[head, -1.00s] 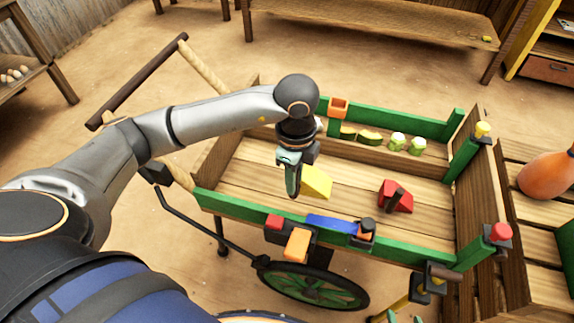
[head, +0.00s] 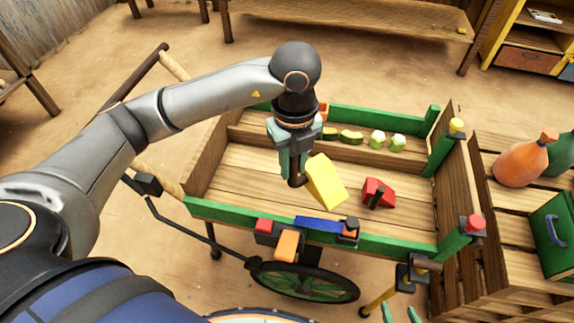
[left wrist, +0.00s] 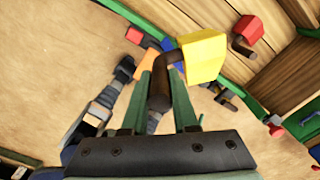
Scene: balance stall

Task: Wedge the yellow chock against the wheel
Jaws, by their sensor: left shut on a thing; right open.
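The yellow chock (head: 326,182) is a wedge-like block with a dark handle. My left gripper (head: 293,176) is shut on that handle and holds the chock tilted above the cart bed. In the left wrist view the yellow chock (left wrist: 203,55) is beyond the fingertips, its dark handle between them. The wheel (head: 304,283) has green spokes and a dark rim, and stands below the cart's near side; its upper part is partly hidden. My right gripper (head: 401,314) shows only as two separated green fingers at the bottom edge, open and empty.
A red block with a dark handle (head: 378,193) lies on the wooden cart bed (head: 250,180). Blue (head: 318,224) and orange (head: 287,245) pieces sit along the cart's near green rail. A slatted stand with an orange bottle (head: 520,164) is at right. Ground left of the wheel looks open.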

